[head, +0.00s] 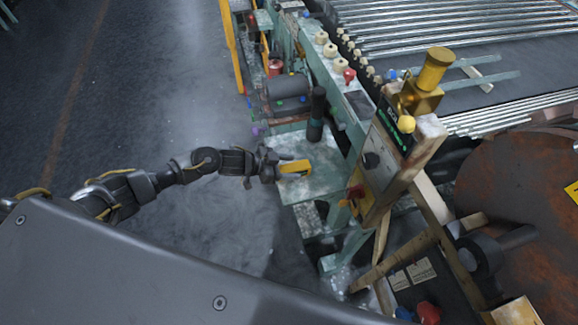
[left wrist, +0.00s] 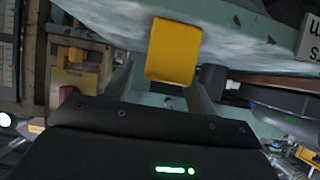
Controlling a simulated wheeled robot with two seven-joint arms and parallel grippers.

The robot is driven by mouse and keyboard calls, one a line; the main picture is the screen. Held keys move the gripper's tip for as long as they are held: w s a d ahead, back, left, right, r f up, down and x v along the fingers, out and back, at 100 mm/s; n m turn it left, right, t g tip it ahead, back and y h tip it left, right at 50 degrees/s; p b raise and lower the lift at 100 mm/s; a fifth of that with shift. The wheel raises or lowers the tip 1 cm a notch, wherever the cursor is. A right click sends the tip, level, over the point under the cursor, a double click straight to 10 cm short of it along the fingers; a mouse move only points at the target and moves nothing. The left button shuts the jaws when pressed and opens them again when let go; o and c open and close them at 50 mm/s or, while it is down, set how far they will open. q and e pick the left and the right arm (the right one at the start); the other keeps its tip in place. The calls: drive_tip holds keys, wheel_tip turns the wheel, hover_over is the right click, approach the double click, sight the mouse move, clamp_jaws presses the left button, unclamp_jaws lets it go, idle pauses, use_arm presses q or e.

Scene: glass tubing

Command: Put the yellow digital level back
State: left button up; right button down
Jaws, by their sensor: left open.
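The yellow digital level (head: 296,166) shows as a small yellow block at the pale green machine shelf (head: 318,180). In the left wrist view the level (left wrist: 174,52) is a rounded yellow block against the pale green shelf surface (left wrist: 235,25). My left gripper (head: 279,167) reaches in from the left, with its open fingers at the near end of the level. In the left wrist view the two fingers show to either side of the level's lower end. I cannot tell whether they touch it. My right gripper is not in view.
A dark upright cylinder (head: 317,114) stands at the shelf's back. A grey motor (head: 287,87) lies beyond it. A control panel (head: 382,155) with wooden framing and a brass fitting (head: 428,80) rises to the right. The floor (head: 150,110) at left is clear.

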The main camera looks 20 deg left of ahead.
use_arm(q)
drive_tip(key=shift+r, duration=0.25)
drive_tip(key=v, duration=1.2)
drive_tip(key=shift+b, duration=0.35)
drive_tip(key=shift+f, duration=0.2)
